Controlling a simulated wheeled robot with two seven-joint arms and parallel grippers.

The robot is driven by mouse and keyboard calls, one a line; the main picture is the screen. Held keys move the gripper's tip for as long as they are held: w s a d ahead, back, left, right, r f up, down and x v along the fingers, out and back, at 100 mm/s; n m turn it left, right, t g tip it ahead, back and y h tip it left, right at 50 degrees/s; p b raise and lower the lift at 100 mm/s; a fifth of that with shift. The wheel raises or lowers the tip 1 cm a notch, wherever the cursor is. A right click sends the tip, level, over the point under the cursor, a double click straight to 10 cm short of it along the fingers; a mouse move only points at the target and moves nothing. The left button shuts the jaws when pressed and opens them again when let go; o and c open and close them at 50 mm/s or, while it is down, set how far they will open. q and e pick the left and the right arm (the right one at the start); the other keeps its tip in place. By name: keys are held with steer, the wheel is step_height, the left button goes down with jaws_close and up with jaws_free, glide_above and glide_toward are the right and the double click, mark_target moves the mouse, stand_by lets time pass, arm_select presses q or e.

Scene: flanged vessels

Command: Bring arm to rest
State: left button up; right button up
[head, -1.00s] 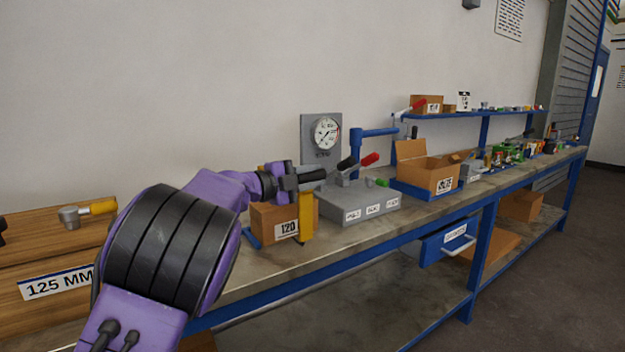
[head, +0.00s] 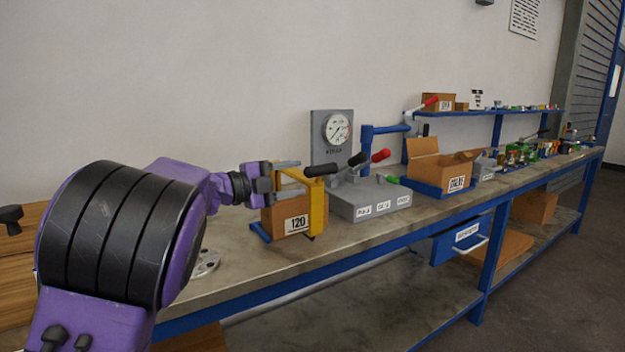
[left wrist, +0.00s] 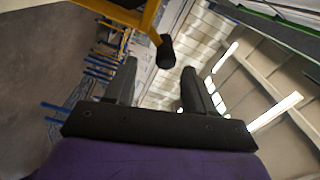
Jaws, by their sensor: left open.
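My left arm, purple with black bands, reaches in from the left in the head view. Its gripper (head: 294,178) is at the bench, close to a yellow frame-shaped tool (head: 318,205) with a black handle. In the left wrist view the two dark fingers (left wrist: 160,82) stand apart with nothing between them. The yellow tool (left wrist: 149,20) and its black end show beyond the fingertips there; I cannot tell whether it touches them. My right gripper is not in view.
A cardboard box marked 120 (head: 286,220) stands behind the tool. A grey block with levers (head: 372,198), a pressure gauge (head: 337,130) and an open cardboard box (head: 440,168) are farther along the bench (head: 255,265). Bare benchtop lies in front of them.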

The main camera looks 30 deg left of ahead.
arm_select(q)
steer(key=shift+v, duration=1.15)
